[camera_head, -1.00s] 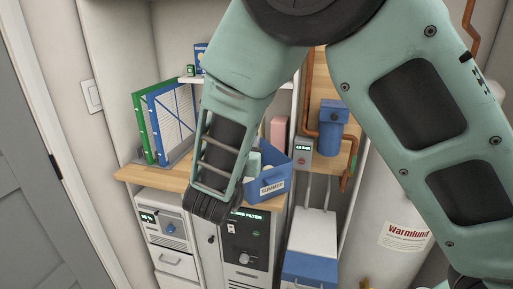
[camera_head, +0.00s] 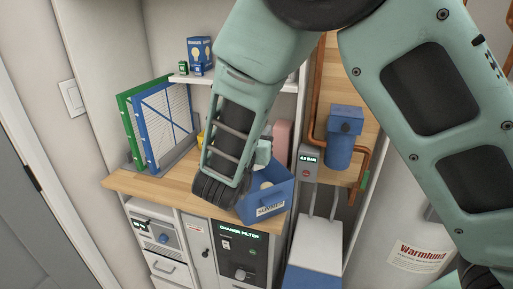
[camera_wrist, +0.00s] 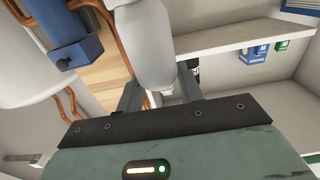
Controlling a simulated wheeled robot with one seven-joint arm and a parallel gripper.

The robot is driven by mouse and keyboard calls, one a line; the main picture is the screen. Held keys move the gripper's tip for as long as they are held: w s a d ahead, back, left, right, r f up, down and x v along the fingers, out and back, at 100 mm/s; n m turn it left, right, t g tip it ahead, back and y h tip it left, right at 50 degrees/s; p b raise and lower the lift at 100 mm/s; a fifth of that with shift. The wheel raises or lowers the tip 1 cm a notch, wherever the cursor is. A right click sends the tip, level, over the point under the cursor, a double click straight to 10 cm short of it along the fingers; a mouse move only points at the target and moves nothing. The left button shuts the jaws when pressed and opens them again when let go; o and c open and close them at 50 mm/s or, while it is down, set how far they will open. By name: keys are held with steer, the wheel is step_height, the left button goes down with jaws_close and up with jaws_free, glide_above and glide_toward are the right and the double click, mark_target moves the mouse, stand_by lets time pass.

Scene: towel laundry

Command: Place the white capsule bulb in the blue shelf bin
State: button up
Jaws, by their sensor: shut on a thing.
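The white capsule bulb (camera_wrist: 155,48) is smooth and pale in the wrist view, running up out of the top of the picture. My gripper (camera_wrist: 160,86) is shut on it, with a dark finger on each side of its lower end. In the head view my arm hides the fingers and the held bulb. The blue bin (camera_head: 277,202) with a white label stands on the wooden counter, just right of my forearm. A cream rounded thing (camera_head: 266,186) shows inside it. My arm covers the bin's left part.
Green and blue framed filter panels (camera_head: 160,125) stand at the counter's left. A blue bulb box (camera_head: 200,55) and a small green box (camera_head: 183,68) sit on the upper shelf. A blue filter housing (camera_head: 342,140) with copper pipes is on the right.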

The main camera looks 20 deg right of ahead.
steer(key=shift+f+p, duration=0.4)
steer(key=shift+f, duration=1.95)
steer(key=shift+f, duration=0.1)
steer(key=shift+f, duration=0.15)
steer(key=o, duration=1)
